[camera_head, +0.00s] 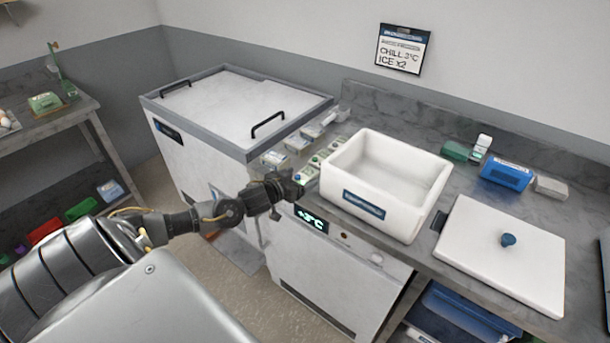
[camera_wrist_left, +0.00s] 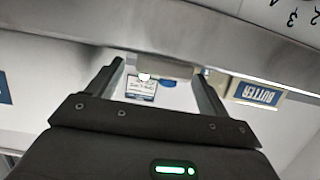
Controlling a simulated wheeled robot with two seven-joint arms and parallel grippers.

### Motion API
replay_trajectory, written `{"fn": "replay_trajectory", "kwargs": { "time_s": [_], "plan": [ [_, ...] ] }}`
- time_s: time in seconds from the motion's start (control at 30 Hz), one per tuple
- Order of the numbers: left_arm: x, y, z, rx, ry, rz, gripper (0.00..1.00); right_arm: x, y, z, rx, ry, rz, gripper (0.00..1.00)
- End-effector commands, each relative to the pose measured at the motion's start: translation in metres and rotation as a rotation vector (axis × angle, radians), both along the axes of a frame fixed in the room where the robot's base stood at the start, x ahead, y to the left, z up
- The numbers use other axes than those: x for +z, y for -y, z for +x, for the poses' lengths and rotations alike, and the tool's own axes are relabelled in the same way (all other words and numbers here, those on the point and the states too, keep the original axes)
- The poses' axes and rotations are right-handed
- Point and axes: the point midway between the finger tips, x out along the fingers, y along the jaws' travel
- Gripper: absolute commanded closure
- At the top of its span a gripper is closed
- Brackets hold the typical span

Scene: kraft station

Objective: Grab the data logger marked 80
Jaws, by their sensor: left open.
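My left gripper (camera_head: 290,186) is at the counter's front edge, just left of the white open box, beside a row of small pale devices (camera_head: 306,174) with coloured spots. In the left wrist view, which is upside down, the two fingers of this gripper (camera_wrist_left: 157,70) stand apart. A small pale device (camera_wrist_left: 165,68) with a blue round part shows between or beyond the fingertips; I cannot tell whether they touch it. No marking 80 is legible in either view, so I cannot tell which device is the data logger marked 80. My right gripper is not in view.
The white open box (camera_head: 345,165) stands close right of the devices. A white lid (camera_head: 505,250) with a blue knob lies farther right. A chest unit (camera_head: 235,105) stands behind left. A BUTTER label (camera_wrist_left: 256,95) shows in the wrist view.

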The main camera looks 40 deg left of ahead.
Motion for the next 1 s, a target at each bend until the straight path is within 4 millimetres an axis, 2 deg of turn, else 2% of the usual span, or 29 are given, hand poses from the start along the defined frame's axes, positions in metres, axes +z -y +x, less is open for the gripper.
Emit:
{"fn": "replay_trajectory", "kwargs": {
  "time_s": [0.17, 0.43, 0.8, 1.0],
  "plan": [
    [-0.004, -0.001, 0.018, 0.001, 0.0, 0.0, 0.21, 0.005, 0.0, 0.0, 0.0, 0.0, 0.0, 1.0],
    [-0.006, 0.0, 0.02, -0.001, -0.001, 0.001, 0.22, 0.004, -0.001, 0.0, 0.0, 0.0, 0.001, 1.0],
    [-0.006, -0.001, 0.019, 0.0, 0.0, 0.001, 0.7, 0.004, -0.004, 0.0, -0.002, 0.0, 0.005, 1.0],
    [-0.006, -0.001, 0.019, 0.0, 0.001, 0.0, 0.71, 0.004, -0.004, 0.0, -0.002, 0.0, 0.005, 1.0]
  ]
}}
